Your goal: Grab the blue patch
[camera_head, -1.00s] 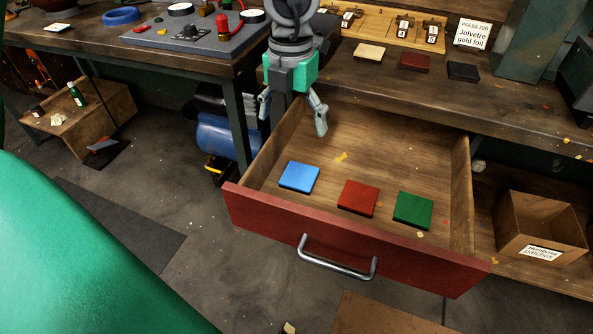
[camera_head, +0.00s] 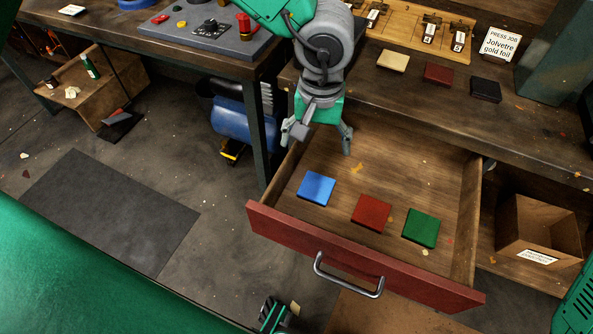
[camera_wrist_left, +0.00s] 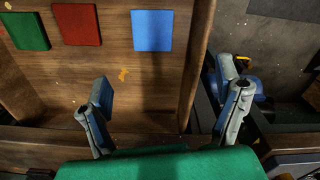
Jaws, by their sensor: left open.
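The blue patch (camera_head: 316,188) is a flat square lying in the open drawer, near its left front side. It also shows at the top of the left wrist view (camera_wrist_left: 152,30). My left gripper (camera_head: 318,138) is open and empty, above the back left part of the drawer. In the left wrist view, its fingers (camera_wrist_left: 165,85) are spread apart, one over the drawer floor and one out past the drawer's side wall. The blue patch lies beyond the fingertips, untouched.
A red patch (camera_head: 371,212) and a green patch (camera_head: 421,228) lie right of the blue one. The drawer (camera_head: 350,262) has a red front with a metal handle (camera_head: 347,278). The workbench (camera_head: 520,120) overhangs behind. A cardboard box (camera_head: 537,232) stands at right.

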